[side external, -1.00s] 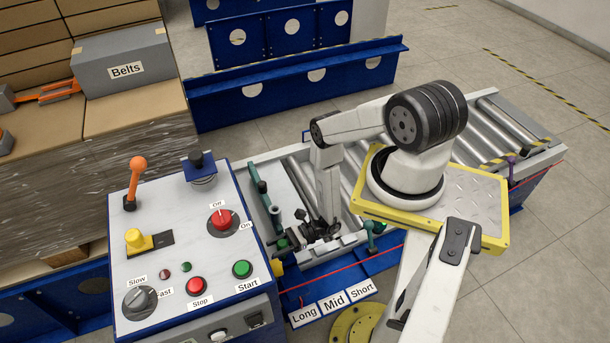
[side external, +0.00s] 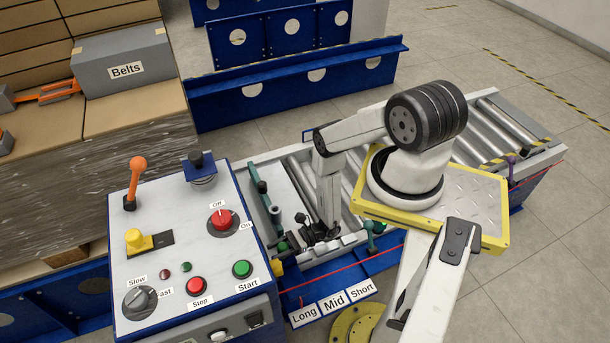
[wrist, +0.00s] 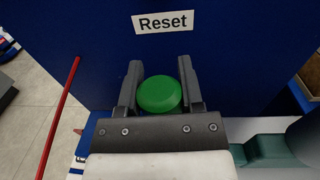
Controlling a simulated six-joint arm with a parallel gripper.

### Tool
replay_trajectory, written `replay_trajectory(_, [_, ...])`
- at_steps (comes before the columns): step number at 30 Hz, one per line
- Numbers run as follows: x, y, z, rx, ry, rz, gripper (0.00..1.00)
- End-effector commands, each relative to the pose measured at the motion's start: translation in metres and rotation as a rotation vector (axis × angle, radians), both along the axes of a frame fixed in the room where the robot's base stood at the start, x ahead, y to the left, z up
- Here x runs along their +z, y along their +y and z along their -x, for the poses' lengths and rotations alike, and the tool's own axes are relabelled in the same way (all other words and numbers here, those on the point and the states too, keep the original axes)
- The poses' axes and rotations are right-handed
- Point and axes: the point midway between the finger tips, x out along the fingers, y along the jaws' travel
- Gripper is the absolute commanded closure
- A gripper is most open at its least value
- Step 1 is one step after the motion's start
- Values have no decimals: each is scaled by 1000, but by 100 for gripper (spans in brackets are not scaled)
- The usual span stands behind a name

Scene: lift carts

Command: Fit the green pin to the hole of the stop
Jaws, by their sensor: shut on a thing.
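In the side view my gripper (side external: 304,238) is low at the near end of the roller conveyor, beside the control box. A dark green bar (side external: 264,207), perhaps the stop, lies along the conveyor's left end. A teal-green part (wrist: 268,150) shows at lower right in the wrist view. I cannot make out the stop's hole.
A blue panel with a Reset label (wrist: 162,22) faces the gripper closely. The control box (side external: 150,285) stands left of the gripper. A green fitting (side external: 372,238) stands at the conveyor's front side. A red cord (wrist: 62,110) runs at the left. Conveyor rollers (side external: 495,120) are clear at right.

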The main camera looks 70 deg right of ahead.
Motion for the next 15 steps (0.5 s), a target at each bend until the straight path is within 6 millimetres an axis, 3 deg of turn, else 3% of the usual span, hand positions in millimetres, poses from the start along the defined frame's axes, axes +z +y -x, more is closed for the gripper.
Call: replay_trajectory(15, [-7,0,0,-7,0,3,100])
